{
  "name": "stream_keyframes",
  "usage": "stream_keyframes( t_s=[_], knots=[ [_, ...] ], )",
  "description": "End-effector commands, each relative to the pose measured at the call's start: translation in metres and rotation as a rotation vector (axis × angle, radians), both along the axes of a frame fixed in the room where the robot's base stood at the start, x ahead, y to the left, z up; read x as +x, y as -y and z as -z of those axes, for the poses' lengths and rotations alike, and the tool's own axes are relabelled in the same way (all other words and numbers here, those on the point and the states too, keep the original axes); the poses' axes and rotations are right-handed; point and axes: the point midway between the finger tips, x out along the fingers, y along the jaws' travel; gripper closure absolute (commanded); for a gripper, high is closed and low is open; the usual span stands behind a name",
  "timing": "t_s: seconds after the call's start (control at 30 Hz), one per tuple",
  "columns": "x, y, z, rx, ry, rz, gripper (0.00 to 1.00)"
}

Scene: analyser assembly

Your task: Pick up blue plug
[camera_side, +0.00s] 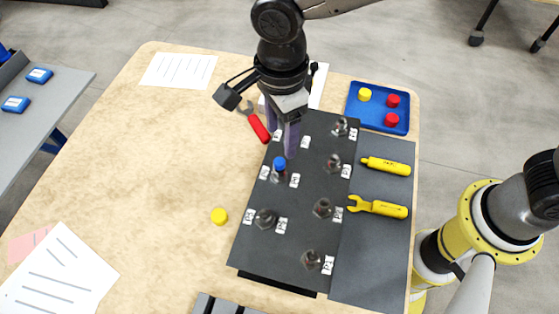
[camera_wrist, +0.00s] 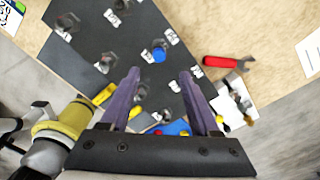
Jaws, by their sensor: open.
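The blue plug (camera_side: 280,163) sits upright in a metal fitting on the black panel (camera_side: 250,237). In the wrist view the blue plug (camera_wrist: 159,55) lies ahead of the fingertips, between their lines. My gripper (camera_side: 286,150) is just behind and above the plug in the side view, its purple fingers pointing down. In the wrist view my gripper (camera_wrist: 160,74) shows its two fingers spread apart with nothing between them. The fingers and the plug appear apart, though their exact height difference cannot be told.
A blue tray (camera_side: 353,116) holds one yellow and two red plugs. A red wrench (camera_side: 259,128) lies near my gripper. A yellow screwdriver (camera_side: 388,166) and yellow wrench (camera_side: 383,208) lie on the grey mat. Several metal fittings stand on the panel.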

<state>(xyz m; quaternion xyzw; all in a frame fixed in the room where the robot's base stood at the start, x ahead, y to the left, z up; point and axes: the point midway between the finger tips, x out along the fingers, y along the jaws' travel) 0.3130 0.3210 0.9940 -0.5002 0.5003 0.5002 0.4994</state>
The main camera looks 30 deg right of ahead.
Motion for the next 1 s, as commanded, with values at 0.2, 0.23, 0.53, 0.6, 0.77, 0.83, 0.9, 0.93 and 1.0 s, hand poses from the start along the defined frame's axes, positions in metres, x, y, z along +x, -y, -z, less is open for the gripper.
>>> stream_keyframes(
  t_s=[0.2, 0.23, 0.53, 0.6, 0.77, 0.83, 0.9, 0.93, 1.0],
  knots=[
    [0.000, 0.000, 0.020, 0.000, 0.000, 0.001, 0.37],
    [0.000, 0.000, 0.021, 0.000, 0.000, 0.000, 0.37],
    [-0.002, -0.004, 0.059, -0.002, -0.002, 0.001, 0.37],
    [-0.002, -0.004, 0.066, -0.001, 0.000, 0.001, 0.37],
    [-0.002, -0.004, 0.073, 0.001, 0.001, 0.001, 0.37],
    [-0.002, -0.004, 0.073, 0.001, 0.002, 0.001, 0.37],
    [-0.002, -0.004, 0.073, 0.001, 0.001, 0.001, 0.37],
    [-0.002, -0.004, 0.073, 0.001, 0.001, 0.001, 0.37],
    [-0.002, -0.004, 0.072, 0.001, 0.001, 0.001, 0.50]
  ],
)
